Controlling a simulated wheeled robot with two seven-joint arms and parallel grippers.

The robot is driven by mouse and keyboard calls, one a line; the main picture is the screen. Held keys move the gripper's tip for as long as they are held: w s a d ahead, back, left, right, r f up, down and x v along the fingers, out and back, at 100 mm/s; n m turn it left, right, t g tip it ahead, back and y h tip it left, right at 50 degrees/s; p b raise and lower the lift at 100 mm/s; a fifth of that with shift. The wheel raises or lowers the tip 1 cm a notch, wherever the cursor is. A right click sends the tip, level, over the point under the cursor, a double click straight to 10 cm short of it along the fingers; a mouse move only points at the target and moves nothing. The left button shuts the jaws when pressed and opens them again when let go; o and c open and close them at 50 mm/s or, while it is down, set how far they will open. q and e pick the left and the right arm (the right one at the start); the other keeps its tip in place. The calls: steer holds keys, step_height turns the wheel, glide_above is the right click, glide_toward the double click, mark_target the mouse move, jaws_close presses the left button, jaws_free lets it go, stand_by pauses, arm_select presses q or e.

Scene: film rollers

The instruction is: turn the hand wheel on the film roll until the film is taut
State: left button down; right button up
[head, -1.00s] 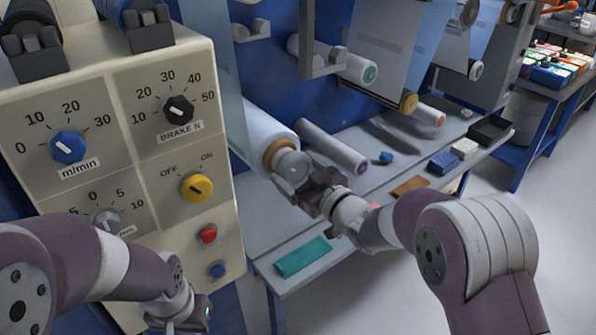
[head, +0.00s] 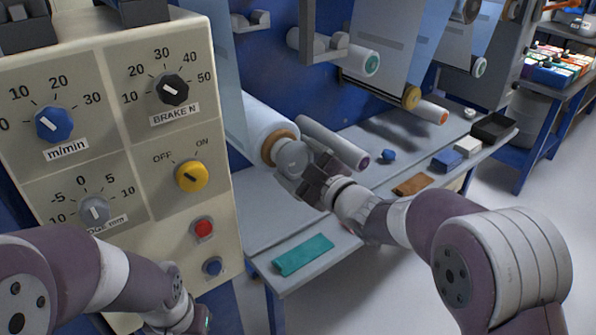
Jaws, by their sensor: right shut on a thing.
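The film roll (head: 243,125) is a pale roll on a brown core, left of centre, with clear film running up from it. The grey hand wheel (head: 291,157) sits at its near end. My right gripper (head: 301,177) is at the hand wheel, shut on it, and its fingers hide part of the rim. Whether the film is taut cannot be told from this view. My left arm comes in at the lower left, and its gripper (head: 190,325) is only partly in view at the bottom edge, so its jaws are not clear.
A control panel (head: 130,214) with knobs and buttons stands close on the left. A grey shelf (head: 262,240) below the roll holds a teal cloth (head: 303,255), a brown piece (head: 411,185) and small boxes (head: 447,160). A second roller (head: 332,143) lies just behind the wheel.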

arm_select(q)
steer(key=shift+f+b, duration=1.5)
steer(key=shift+f, duration=0.35)
arm_select(e)
steer(key=shift+f+n, duration=0.1)
steer(key=shift+n, duration=1.8)
steer(key=o, duration=0.8)
arm_select(q)
step_height(320, 180, up, 3)
steer(key=p, duration=0.3)
steer(key=shift+r, duration=0.2)
arm_select(e)
steer(key=v, duration=1.2)
steer(key=shift+s+d, duration=0.2)
steer(key=shift+s, duration=0.1)
